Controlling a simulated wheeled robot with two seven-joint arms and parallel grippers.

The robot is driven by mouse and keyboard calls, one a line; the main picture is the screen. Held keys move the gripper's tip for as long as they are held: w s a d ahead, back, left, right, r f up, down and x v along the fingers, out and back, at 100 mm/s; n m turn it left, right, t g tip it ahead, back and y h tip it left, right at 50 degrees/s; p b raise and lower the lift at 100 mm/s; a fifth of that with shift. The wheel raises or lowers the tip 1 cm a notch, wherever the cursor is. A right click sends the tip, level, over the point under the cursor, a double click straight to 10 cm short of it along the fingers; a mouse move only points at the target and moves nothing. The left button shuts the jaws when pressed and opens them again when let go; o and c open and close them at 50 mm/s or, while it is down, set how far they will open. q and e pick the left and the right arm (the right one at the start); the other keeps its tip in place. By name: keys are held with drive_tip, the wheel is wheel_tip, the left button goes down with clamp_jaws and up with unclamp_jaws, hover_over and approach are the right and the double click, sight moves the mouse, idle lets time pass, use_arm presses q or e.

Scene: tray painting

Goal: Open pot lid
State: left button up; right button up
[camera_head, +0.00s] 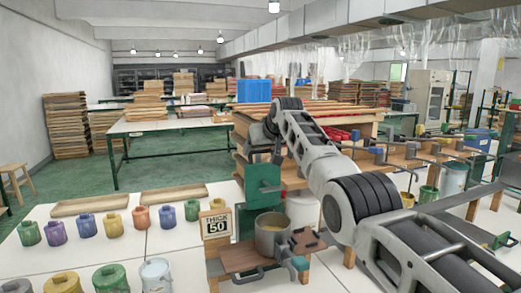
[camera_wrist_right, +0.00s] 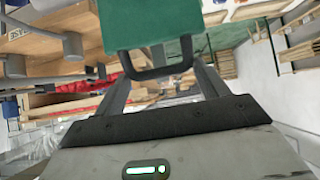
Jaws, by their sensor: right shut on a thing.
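The pot (camera_head: 271,243) is a grey cylinder with tan contents, set in a wooden stand in the head view. Its top is uncovered. The square green lid (camera_head: 263,190) stands upright behind the pot, turned up from its mouth. My right gripper (camera_head: 278,152) is above the lid. In the right wrist view the green lid (camera_wrist_right: 150,25) fills the top middle, with its black handle (camera_wrist_right: 158,70) between my right gripper's fingers (camera_wrist_right: 160,68). The gripper is shut on that handle. My left gripper is in neither view.
A sign reading THICK 50 (camera_head: 216,225) stands left of the pot. Several coloured paint jars (camera_head: 113,223) and wooden trays (camera_head: 88,203) sit on the white table (camera_head: 150,242) at left. More wooden stands with pots (camera_head: 453,178) line the right, beyond my arm.

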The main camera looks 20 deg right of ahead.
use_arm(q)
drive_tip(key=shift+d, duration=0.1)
use_arm(e)
drive_tip(key=shift+d+r, duration=0.2)
drive_tip(key=shift+r, duration=0.15)
drive_tip(key=o, duration=1.1)
drive_tip(key=shift+s, duration=0.2)
drive_tip(key=shift+w+a+f, duration=0.1)
drive_tip(key=shift+f, duration=0.1)
drive_tip(key=shift+s+r+b, duration=0.2)
drive_tip(key=shift+s+b, duration=0.15)
drive_tip(key=shift+b, duration=0.4)
use_arm(q)
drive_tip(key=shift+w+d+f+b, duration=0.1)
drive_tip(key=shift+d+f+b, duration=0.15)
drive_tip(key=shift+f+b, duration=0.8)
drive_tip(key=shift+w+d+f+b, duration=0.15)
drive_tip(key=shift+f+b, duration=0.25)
drive_tip(key=shift+b, duration=1.2)
use_arm(e)
drive_tip(key=v, duration=1.5)
drive_tip(key=shift+s+r, duration=0.15)
drive_tip(key=shift+r, duration=0.05)
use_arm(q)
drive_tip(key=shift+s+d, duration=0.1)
